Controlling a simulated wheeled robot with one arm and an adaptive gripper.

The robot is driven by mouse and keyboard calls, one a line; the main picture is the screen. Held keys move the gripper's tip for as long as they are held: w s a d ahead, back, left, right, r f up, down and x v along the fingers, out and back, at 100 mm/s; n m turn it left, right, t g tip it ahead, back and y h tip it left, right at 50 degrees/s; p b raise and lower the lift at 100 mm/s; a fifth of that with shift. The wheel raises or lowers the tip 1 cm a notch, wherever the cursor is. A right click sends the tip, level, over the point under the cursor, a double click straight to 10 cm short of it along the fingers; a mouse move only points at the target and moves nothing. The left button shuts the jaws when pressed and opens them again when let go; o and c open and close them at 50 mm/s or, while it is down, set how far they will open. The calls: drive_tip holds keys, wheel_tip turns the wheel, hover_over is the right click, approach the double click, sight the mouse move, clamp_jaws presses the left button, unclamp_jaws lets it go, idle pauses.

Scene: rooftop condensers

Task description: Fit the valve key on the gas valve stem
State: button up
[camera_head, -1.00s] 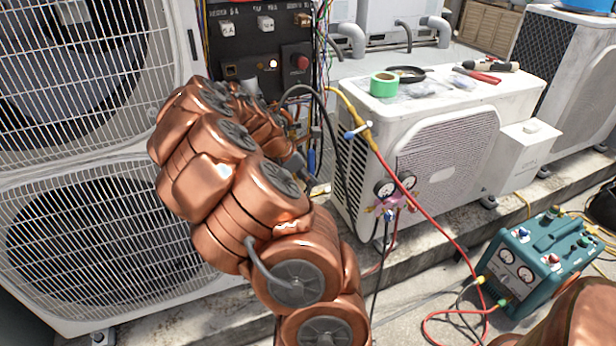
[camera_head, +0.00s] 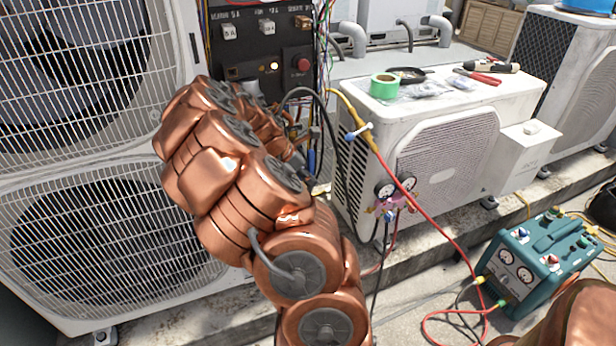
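My copper-coloured arm reaches away from me into the gap between the tall condenser and the low white condenser. My gripper is mostly hidden behind the arm's far end, and I cannot see its fingers or anything in them. I cannot make out the valve key or the gas valve stem. Copper pipes (camera_head: 314,132) and a blue part (camera_head: 311,161) show just right of the arm's end, beside the low condenser's left side.
The low white condenser (camera_head: 440,115) carries green tape (camera_head: 384,85) and tools. Gauges (camera_head: 395,190) with hoses hang before it. A teal machine (camera_head: 530,262) stands at right.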

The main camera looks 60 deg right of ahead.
drive_tip(key=o, duration=0.5)
drive_tip(key=shift+c, duration=0.2)
drive_tip(key=v, duration=0.7)
drive_tip(key=shift+r, duration=0.2)
drive_tip(key=shift+w+a, duration=0.1)
drive_tip(key=shift+a, duration=0.15)
